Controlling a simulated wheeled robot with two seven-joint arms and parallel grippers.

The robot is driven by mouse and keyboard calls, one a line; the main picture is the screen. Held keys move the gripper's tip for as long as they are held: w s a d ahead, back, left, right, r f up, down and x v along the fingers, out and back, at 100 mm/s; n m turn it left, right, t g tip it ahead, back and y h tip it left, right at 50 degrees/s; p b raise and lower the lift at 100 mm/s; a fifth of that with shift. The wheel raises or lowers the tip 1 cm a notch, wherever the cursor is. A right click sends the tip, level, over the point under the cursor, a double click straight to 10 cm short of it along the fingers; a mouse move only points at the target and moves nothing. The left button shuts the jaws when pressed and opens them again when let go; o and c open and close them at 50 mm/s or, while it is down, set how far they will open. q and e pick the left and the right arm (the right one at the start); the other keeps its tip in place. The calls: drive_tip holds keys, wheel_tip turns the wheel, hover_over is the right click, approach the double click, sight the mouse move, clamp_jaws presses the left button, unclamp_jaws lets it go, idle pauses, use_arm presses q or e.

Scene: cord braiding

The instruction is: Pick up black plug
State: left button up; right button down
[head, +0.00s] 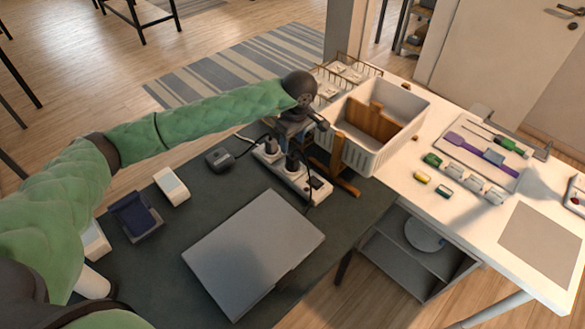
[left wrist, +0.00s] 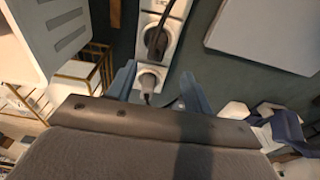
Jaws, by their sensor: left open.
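The white power strip (head: 310,188) lies on the dark mat with black plugs standing in it, one nearer the middle (head: 293,166) and one nearer its far end (head: 270,147). In the left wrist view, one black plug (left wrist: 156,38) sits in the strip (left wrist: 170,12), beyond my fingertips. My left gripper (head: 287,133) is over the strip's far end. Its fingers also show in the wrist view (left wrist: 158,88), open, on either side of a pale round piece (left wrist: 149,80) with a dark cord. I cannot tell whether they touch it. My right gripper is not in view.
A white basket (head: 370,150) with a wooden piece stands right of the strip. A black adapter (head: 219,158) lies to the left. A closed grey laptop (head: 255,250) lies in front. A blue stand (head: 135,216) and a white box (head: 171,186) are farther left.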

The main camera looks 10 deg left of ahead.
sight(293, 156)
use_arm(q)
drive_tip(key=shift+w+f, duration=0.1)
drive_tip(key=shift+f, duration=0.7)
drive_tip(key=shift+a+f+p, duration=0.1)
drive_tip(key=shift+f+p, duration=0.35)
drive_tip(key=shift+f, duration=0.6)
drive_tip(key=f+p, duration=0.2)
drive_tip(key=f, duration=0.1)
drive_tip(key=shift+w+f+p, duration=0.3)
drive_tip(key=shift+w+p, duration=0.05)
drive_tip(key=shift+p, duration=0.05)
drive_tip(key=shift+f, duration=0.8)
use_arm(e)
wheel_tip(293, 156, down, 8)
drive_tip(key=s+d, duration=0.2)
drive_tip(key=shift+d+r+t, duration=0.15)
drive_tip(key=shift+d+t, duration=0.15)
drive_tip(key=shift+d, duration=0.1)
use_arm(q)
drive_tip(key=shift+c, duration=0.2)
clamp_jaws()
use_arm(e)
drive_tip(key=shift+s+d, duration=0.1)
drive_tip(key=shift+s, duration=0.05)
